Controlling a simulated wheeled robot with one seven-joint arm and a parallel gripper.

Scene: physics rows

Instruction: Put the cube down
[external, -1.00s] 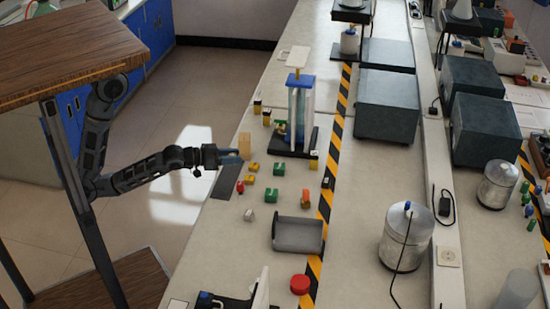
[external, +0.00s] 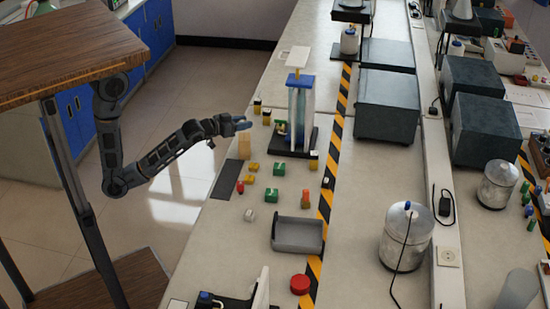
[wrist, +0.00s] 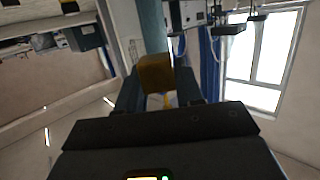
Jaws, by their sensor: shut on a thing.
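My gripper (external: 242,125) is stretched out over the near left edge of the bench, raised above its top. In the wrist view its two dark fingers (wrist: 157,92) are shut on an orange-brown cube (wrist: 155,73) held at their tips. In the external view a pale wooden block (external: 244,146) shows just below the fingertips. I cannot tell there whether it is the held cube or a separate block, or whether it touches the bench.
Several small yellow, green and red pieces lie right and below, including a green one (external: 252,168). A blue-topped stand (external: 300,80) is to the right. A grey tray (external: 298,234) lies lower down. A dark flat mat (external: 227,180) is bare.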

